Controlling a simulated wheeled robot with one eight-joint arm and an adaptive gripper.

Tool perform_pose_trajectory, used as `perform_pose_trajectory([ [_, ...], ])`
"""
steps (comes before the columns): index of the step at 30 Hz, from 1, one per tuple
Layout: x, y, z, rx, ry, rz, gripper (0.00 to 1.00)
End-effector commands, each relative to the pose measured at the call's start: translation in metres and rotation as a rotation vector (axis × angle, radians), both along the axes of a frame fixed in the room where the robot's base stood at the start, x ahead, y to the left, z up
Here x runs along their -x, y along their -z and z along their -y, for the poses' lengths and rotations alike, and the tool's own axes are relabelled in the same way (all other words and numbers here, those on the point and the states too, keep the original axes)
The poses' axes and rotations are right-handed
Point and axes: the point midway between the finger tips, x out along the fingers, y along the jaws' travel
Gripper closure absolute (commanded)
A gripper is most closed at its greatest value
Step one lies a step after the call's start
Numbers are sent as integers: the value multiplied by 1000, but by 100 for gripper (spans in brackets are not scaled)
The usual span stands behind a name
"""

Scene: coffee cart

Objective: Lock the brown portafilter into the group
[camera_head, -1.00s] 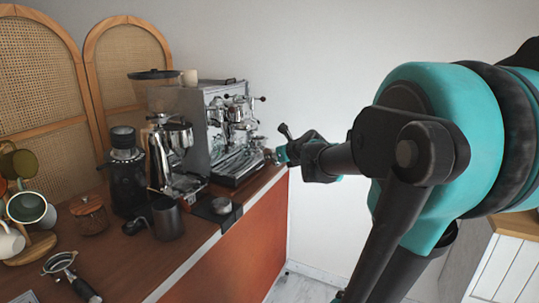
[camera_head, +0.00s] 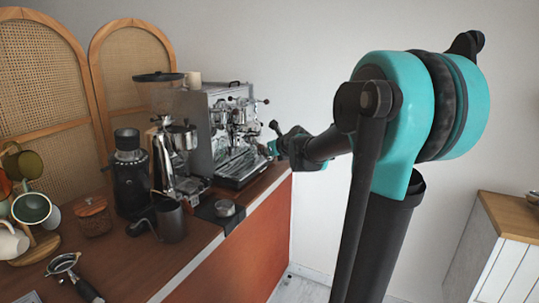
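The espresso machine (camera_head: 213,142) is a steel box at the back of the counter. Its group (camera_head: 236,115) is on the front, among chrome parts and dark knobs. My gripper (camera_head: 271,148) is small and far off, just right of the machine's front, near the group's side and above the counter end. A dark stick-like piece (camera_head: 274,128) rises by it; I cannot tell if it is a handle held there or part of the gripper. Whether the fingers are open or shut is too small to see. I cannot make out a brown portafilter for certain. A dark-handled portafilter (camera_head: 65,264) lies on the counter at the front left.
A grinder (camera_head: 172,160), a black grinder (camera_head: 130,175), a dark pitcher (camera_head: 171,222), a tamper (camera_head: 225,208) on a dark mat, a lidded jar (camera_head: 93,217) and mugs (camera_head: 33,208) crowd the counter (camera_head: 135,262). A white cabinet (camera_head: 500,245) stands right.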

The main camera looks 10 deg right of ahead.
Motion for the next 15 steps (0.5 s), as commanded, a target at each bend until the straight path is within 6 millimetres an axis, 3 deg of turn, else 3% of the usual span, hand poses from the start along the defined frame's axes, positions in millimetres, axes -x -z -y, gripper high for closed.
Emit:
perform_pose_trajectory([
  [12, -38, -1, -13, -1, 0, 2, 100],
  [15, -38, -1, -13, -1, 1, 2, 100],
])
